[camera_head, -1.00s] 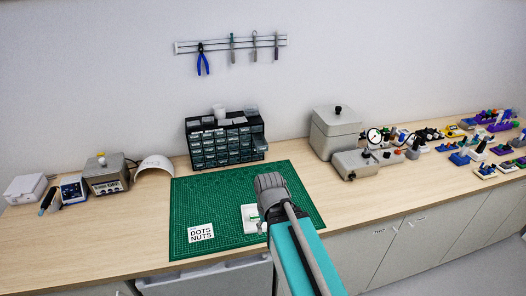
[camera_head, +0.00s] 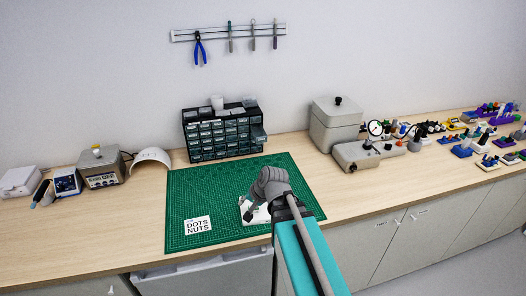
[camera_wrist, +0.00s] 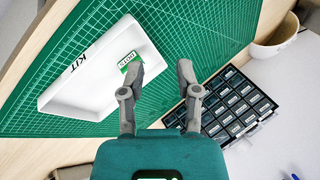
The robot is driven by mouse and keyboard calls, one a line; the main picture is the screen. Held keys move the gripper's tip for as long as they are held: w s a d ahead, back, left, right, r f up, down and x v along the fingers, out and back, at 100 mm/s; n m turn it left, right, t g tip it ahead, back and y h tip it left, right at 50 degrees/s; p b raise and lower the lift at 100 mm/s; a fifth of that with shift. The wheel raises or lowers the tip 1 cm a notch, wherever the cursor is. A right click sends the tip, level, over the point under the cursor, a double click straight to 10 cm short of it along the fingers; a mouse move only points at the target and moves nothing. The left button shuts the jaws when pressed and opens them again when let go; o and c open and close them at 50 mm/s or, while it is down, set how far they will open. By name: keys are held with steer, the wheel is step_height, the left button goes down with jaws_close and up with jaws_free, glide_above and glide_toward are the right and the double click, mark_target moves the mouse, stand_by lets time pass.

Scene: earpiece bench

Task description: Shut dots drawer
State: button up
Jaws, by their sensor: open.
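A dark drawer cabinet (camera_head: 222,150) with several small clear-fronted drawers stands at the back of the green mat. One drawer (camera_head: 259,136) at its right edge appears to stick out; its label is too small to read. The cabinet also shows at the right in the wrist view (camera_wrist: 236,112). My gripper (camera_head: 250,212) is over the mat, in front of the cabinet and apart from it. In the wrist view its two fingers (camera_wrist: 160,70) are spread with nothing between them. A white KIT tray (camera_wrist: 85,88) lies beside the left finger, holding a small green-and-white labelled piece (camera_wrist: 130,62).
A white DOTS NUTS card (camera_head: 198,226) lies on the green mat (camera_head: 215,185). A power supply (camera_head: 102,168) and a white curved cover (camera_head: 150,160) stand left. A grey machine (camera_head: 337,125) and several small fixtures stand right. The mat between gripper and cabinet is clear.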

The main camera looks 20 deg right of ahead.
steer(key=w+m+t+y+b, duration=0.2)
steer(key=w+m+t+b, duration=0.2)
steer(key=w+m, duration=0.25)
steer(key=w+d+r+m+t+h+b, duration=0.1)
steer(key=w+d+m+t+h+b, duration=0.5)
steer(key=m, duration=1.7)
steer(key=w+d+t+b, duration=0.3)
steer(key=w+d, duration=0.1)
steer(key=d, duration=0.3)
steer(key=shift+w+d+r+t, duration=0.2)
steer(key=shift+d+r+t, duration=0.1)
steer(key=shift+d+r, duration=0.05)
steer(key=shift+w+m, duration=0.15)
steer(key=shift+m, duration=0.1)
steer(key=w, duration=1.3)
steer(key=shift+w, duration=0.3)
jaws_close()
